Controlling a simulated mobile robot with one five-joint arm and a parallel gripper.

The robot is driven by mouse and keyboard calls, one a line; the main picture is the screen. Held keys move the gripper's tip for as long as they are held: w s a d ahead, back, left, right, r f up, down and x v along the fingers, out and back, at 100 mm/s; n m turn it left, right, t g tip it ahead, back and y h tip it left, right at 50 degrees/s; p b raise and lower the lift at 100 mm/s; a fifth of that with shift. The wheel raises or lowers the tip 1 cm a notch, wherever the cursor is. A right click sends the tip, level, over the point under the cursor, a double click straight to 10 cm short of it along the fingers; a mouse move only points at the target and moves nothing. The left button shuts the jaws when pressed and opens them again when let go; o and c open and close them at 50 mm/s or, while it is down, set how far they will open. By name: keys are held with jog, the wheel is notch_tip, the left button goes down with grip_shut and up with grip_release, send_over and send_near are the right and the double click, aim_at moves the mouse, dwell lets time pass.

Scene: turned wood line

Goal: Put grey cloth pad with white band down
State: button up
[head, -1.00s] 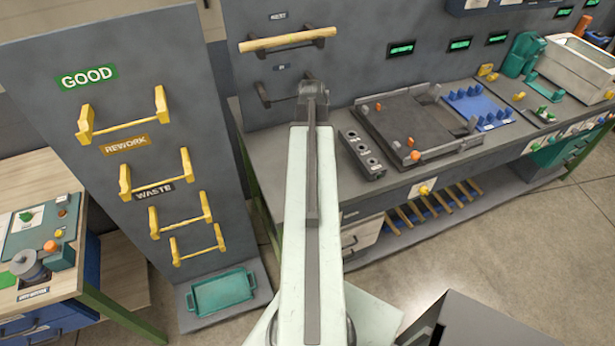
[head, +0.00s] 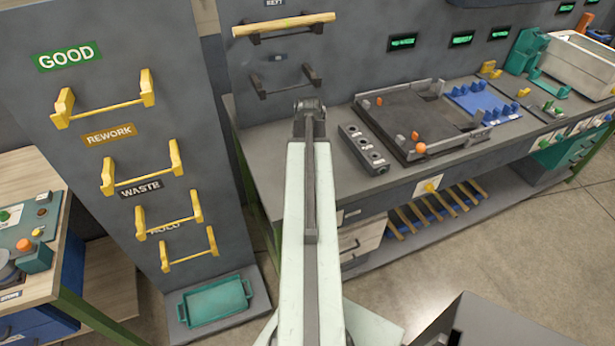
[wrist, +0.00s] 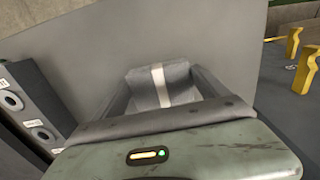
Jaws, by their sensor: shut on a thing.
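The grey cloth pad with white band (wrist: 181,82) is between the fingers of my gripper (wrist: 161,78) in the wrist view. The white band runs across the middle of the pad. My gripper is shut on the pad. Behind the pad is a plain grey surface (wrist: 160,35), which looks like the bench top; I cannot tell the gap between them. In the head view my own arm reaches toward the left end of the bench (head: 262,165), and the pad and the fingers do not show there.
A grey block with round sockets (head: 364,150) stands on the bench, also at left in the wrist view (wrist: 30,105). Right of it are a dark tray (head: 425,140) and a blue fixture (head: 485,103). A panel with yellow brackets (head: 150,185) stands at left. The bench's left end looks clear.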

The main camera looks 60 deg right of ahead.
jog(key=shift+r, duration=0.1)
jog(key=o, duration=1.1)
jog(key=shift+c, duration=0.2)
notch_tip(320, 180, up, 12)
jog(key=p, duration=1.2)
